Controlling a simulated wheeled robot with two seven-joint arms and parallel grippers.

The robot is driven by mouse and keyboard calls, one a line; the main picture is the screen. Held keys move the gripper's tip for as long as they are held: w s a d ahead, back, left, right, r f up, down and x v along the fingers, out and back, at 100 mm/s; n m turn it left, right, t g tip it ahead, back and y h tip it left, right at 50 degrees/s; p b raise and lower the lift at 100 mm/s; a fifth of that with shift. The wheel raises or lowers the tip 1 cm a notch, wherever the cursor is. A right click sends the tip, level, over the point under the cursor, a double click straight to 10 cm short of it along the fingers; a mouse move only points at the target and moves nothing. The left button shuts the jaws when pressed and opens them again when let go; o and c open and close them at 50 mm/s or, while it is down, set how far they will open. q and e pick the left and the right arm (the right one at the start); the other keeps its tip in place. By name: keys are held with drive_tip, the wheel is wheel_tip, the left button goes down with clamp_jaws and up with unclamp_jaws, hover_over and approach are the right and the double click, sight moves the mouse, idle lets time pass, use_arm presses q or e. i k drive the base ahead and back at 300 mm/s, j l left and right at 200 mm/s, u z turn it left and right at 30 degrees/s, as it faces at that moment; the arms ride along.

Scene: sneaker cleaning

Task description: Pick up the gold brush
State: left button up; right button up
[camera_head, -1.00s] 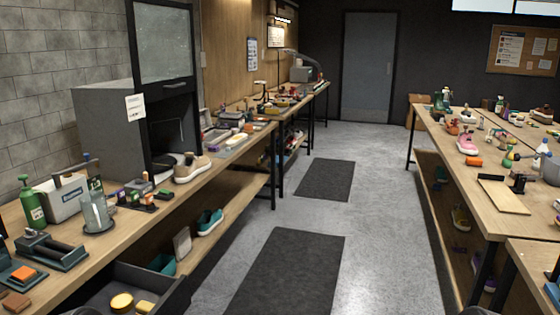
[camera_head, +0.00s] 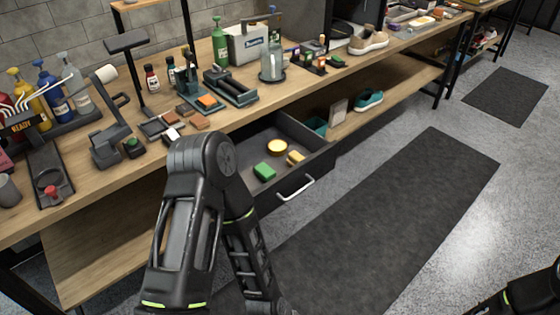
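An open grey drawer (camera_head: 315,165) hangs out under the left workbench. In it lie a round golden-yellow piece (camera_head: 277,147), a small tan-gold block (camera_head: 296,158) and a green block (camera_head: 264,172). I cannot tell which of the two gold pieces is the gold brush; bristles are too small to make out. My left arm rises in front of the drawer's left side, bends at the top and runs down out of the picture. My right arm shows only at the lower right corner. Neither gripper can be seen.
The workbench top (camera_head: 90,185) carries bottles, a black stand (camera_head: 126,44), a caddy (camera_head: 255,42) and a beige sneaker (camera_head: 368,41). A teal shoe (camera_head: 368,99) sits on the lower shelf. The drawer handle (camera_head: 296,189) juts out. The floor mat (camera_head: 400,210) is clear.

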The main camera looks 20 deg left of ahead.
sight(294, 158)
drive_tip(key=u, duration=0.75)
